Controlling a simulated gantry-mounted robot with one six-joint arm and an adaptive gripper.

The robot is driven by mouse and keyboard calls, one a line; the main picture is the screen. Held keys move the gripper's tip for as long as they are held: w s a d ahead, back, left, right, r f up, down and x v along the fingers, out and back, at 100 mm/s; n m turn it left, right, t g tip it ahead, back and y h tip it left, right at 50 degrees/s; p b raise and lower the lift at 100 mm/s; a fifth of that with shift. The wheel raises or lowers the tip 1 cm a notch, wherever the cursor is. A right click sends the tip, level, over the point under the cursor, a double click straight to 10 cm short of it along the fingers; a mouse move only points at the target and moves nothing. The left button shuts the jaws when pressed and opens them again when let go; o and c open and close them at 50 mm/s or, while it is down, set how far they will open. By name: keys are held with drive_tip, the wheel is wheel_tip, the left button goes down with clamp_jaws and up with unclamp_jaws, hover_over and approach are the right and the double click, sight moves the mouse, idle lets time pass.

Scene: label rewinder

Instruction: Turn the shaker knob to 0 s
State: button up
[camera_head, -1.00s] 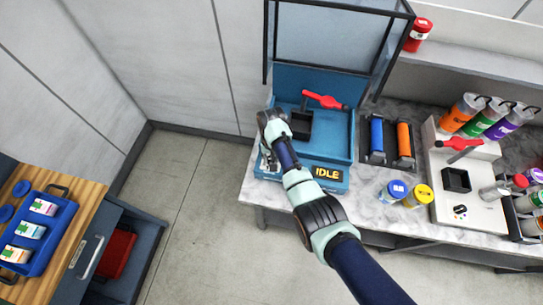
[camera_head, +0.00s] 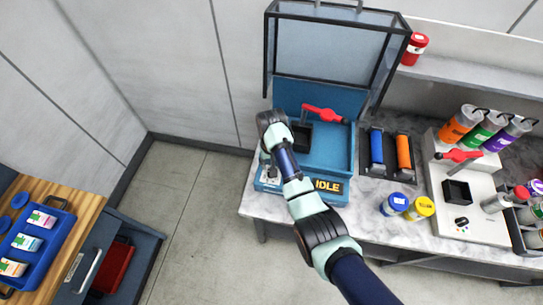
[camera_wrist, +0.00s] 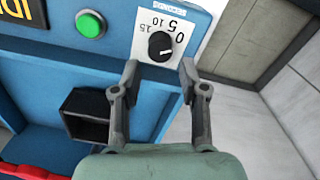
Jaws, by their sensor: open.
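The shaker knob (camera_wrist: 161,47) is a black round knob on a white dial plate (camera_wrist: 148,22) marked 0, 5, 10 and 15, on the front of the blue machine. In the wrist view my gripper (camera_wrist: 158,75) is open, its two fingers on either side just short of the knob. I cannot tell whether either finger touches it. A pale pointer mark on the knob is too small to read surely.
A green button (camera_wrist: 91,25) sits beside the dial, and the IDLE display (camera_head: 328,186) is further along the front. A black box (camera_wrist: 90,115) and a red handle (camera_head: 322,114) are inside the machine. Its clear lid (camera_head: 325,50) stands raised. Open floor lies left of the bench.

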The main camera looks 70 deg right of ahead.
wheel_tip(320, 180, up, 7)
drive_tip(key=shift+r, duration=0.1)
idle(0.7)
drive_tip(key=w+a+r+n+t+h+p, duration=0.15)
drive_tip(key=w+a+r, duration=0.25)
drive_tip(key=a, duration=0.4)
drive_tip(key=w+a+r+n+t+p, duration=0.3)
drive_tip(key=w+a+r, duration=0.2)
drive_tip(key=a, duration=0.2)
drive_tip(key=w+a+r+n+t+h+p, duration=0.1)
drive_tip(key=w+a+r+n+t+p, duration=0.2)
drive_tip(key=a, duration=0.5)
drive_tip(key=s+a+r+n+t+y+p, duration=0.1)
drive_tip(key=s+a+r+n+t, duration=0.1)
drive_tip(key=a+r, duration=0.6)
drive_tip(key=s+a+r+n+t+y+p, duration=0.1)
drive_tip(key=s+a+r+n+t, duration=0.1)
drive_tip(key=a+r, duration=0.5)
drive_tip(key=a+n+t, duration=0.1)
drive_tip(key=a, duration=0.2)
drive_tip(key=shift+s+a+r, duration=0.15)
drive_tip(key=shift+s+r, duration=0.05)
drive_tip(key=shift+r, duration=0.2)
drive_tip(key=shift+y, duration=0.25)
